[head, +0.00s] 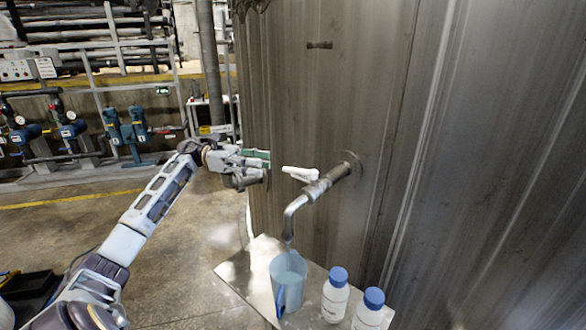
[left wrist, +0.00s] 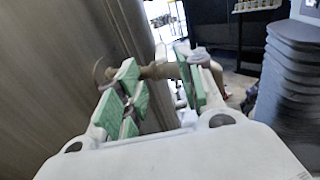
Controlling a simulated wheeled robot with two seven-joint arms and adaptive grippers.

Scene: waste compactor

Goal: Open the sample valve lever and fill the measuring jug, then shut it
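The sample valve (head: 325,185) sticks out of the tank wall, and its white lever (head: 300,173) points left toward my left gripper (head: 262,165). The gripper is open, its green-padded fingers a short way left of the lever tip. In the left wrist view the fingers (left wrist: 158,88) stand apart, with the valve pipe (left wrist: 158,71) showing beyond and between them. The bent spout (head: 291,215) points down over the blue translucent measuring jug (head: 288,278). A paler patch shows inside the jug; I cannot tell the liquid level or whether anything flows. My right gripper is not in view.
The jug stands on a metal shelf (head: 240,277) beside two white bottles with blue caps (head: 335,297) (head: 368,312). The tank wall (head: 480,180) fills the right side. Open floor (head: 180,280) lies to the left, with pumps and pipes (head: 125,130) behind.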

